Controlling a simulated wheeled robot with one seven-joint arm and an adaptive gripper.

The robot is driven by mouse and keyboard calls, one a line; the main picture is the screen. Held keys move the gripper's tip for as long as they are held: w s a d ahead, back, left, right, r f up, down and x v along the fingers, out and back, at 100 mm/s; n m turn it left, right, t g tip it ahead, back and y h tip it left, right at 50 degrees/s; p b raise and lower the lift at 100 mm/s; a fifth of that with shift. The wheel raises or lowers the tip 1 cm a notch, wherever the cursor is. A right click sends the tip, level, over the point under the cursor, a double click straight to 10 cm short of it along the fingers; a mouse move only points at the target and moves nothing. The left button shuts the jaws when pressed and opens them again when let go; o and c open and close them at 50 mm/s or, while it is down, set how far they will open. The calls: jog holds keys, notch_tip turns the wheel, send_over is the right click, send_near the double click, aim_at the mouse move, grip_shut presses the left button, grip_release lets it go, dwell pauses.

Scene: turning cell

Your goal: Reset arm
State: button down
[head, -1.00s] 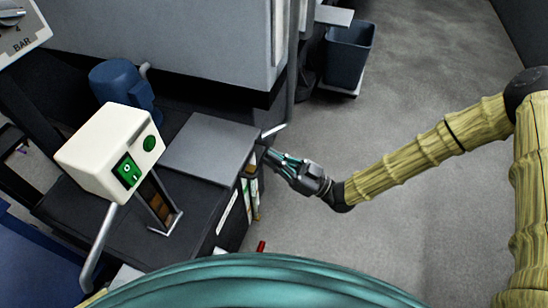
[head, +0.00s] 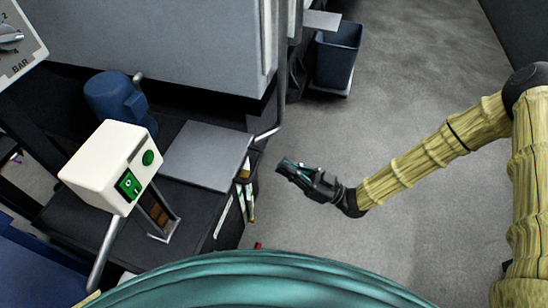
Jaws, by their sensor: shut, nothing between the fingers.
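My gripper (head: 283,164) is at the middle of the head view, at the end of my tan arm that reaches in from the right. It points to the upper left, with its teal fingers shut and nothing between them. It hangs over the grey floor, just right of the dark cabinet and apart from it.
A grey plate (head: 207,155) lies on the dark cabinet top (head: 190,228). A white switch box (head: 108,170) with green buttons and a blue motor-like part (head: 118,98) are at the left. A blue bin (head: 338,55) stands at the back. The floor (head: 420,75) on the right is open.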

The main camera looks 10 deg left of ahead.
jog(key=shift+v, duration=1.9)
jog(key=shift+a+f, duration=0.1)
jog(key=shift+f, duration=0.05)
jog(key=s+d+f+m+t+h, duration=0.2)
jog(key=s+d+f+m+h, duration=0.15)
jog(key=f+m+h, duration=0.45)
jog(key=s+d+f+m+t+h, duration=0.25)
jog(key=d+f+h, duration=0.2)
jog(key=f, duration=0.65)
jog(key=s+d+f+m+g+h, duration=0.25)
jog(key=s+d+m+h, duration=0.2)
jog(key=s+d, duration=0.4)
jog(key=s+d+f+m+g+h, duration=0.1)
jog(key=s+d+m+g+h, duration=0.2)
jog(key=s+d+h, duration=0.5)
notch_tip(320, 180, up, 31)
jog(key=d+y+p, duration=0.2)
jog(key=p, duration=2.9)
jog(key=shift+d+p, duration=0.4)
